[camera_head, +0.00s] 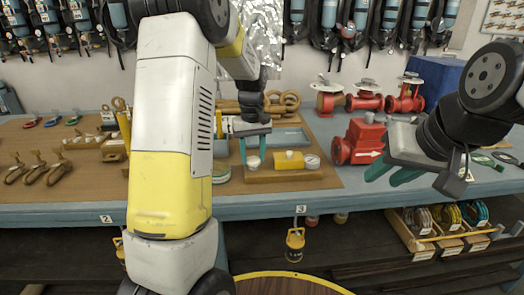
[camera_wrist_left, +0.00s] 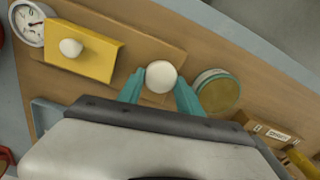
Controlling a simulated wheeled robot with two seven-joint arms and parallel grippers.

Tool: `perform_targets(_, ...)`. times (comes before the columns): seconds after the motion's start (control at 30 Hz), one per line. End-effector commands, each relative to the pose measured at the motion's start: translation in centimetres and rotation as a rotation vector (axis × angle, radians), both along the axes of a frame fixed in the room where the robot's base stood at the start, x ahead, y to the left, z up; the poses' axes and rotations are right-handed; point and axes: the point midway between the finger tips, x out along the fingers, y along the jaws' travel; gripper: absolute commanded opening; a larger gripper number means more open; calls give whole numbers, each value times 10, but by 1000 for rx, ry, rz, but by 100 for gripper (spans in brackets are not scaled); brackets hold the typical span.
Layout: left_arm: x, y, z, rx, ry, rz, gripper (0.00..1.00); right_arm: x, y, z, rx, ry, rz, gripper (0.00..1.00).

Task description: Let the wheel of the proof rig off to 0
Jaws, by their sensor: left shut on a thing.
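The proof rig is a wooden board (camera_head: 275,176) on the bench with a yellow block (camera_head: 289,163) and a round dial gauge (camera_head: 312,161) at its right end. The gauge also shows in the left wrist view (camera_wrist_left: 27,23), but its reading is too small to tell. A white round wheel (camera_wrist_left: 161,76) stands at the board's other end. My left gripper (camera_head: 253,158) points down over it, its teal fingers shut on the wheel's two sides. My right gripper (camera_head: 383,181) hangs apart at the right, open and empty.
A round tin (camera_wrist_left: 218,91) stands close beside my left fingers. A red valve body (camera_head: 361,143) stands right of the rig, near my right gripper. Brass fittings lie at left.

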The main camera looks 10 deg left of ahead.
Motion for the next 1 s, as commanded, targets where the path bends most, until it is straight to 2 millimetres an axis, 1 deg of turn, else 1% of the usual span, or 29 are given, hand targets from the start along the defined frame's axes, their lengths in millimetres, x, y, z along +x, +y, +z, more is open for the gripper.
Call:
perform_targets(0.53, 1, 0, 1, 0, -5, 22, 2, 0, 0, 0, 0, 0, 0, 36)
perform_targets(0.57, 1, 0, 1, 0, -5, 22, 48, 0, 0, 0, 0, 0, 0, 36)
perform_targets(0.63, 1, 0, 1, 0, -5, 22, 62, 0, 0, 0, 0, 0, 0, 36)
perform_targets(0.67, 1, 0, 1, 0, -4, 22, 64, 0, 0, 0, 0, 0, 0, 36)
perform_targets(0.93, 1, 0, 1, 0, -2, 22, 64, 0, 0, 0, 0, 0, 0, 36)
perform_targets(1.0, 1, 0, 3, 0, -3, 21, 64, 0, 0, 0, 0, 0, 0, 36)
